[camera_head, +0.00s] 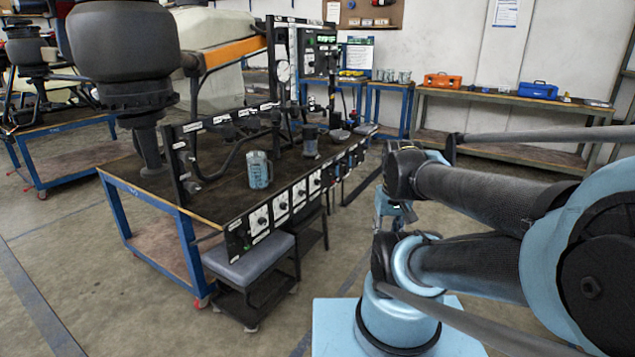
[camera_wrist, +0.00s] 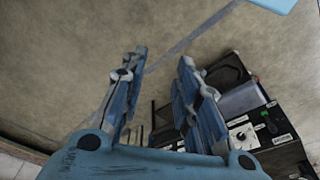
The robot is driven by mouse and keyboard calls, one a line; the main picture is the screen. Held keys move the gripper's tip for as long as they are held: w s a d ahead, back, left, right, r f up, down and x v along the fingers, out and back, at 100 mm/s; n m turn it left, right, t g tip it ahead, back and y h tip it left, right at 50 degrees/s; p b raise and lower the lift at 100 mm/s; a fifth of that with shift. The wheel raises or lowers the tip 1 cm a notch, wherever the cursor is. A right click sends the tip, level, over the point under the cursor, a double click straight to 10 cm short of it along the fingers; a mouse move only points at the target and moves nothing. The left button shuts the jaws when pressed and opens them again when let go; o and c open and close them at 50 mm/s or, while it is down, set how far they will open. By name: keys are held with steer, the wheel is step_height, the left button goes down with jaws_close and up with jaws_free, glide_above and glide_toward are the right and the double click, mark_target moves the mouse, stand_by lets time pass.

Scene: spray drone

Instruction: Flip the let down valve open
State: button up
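A workbench (camera_head: 165,208) carries spray-rig equipment, with a black control panel (camera_head: 270,228) of several white-faced dials and labels along its front edge. I cannot tell which fitting on it is the let down valve. Part of a black panel with a white dial (camera_wrist: 240,133) also shows at the lower right of the wrist view. My gripper (camera_head: 396,214) is small and partly hidden by my arm in the head view, to the right of the bench and apart from it. In the wrist view my gripper (camera_wrist: 162,62) has its fingers spread, with nothing held between them.
A clear measuring jug (camera_head: 259,169) stands on the bench. A grey-topped stool (camera_head: 248,268) is in front of the panel. A back bench holds an orange case (camera_head: 442,80) and a blue case (camera_head: 538,90). Open floor lies between my base and the workbench.

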steer(key=shift+a, duration=0.25)
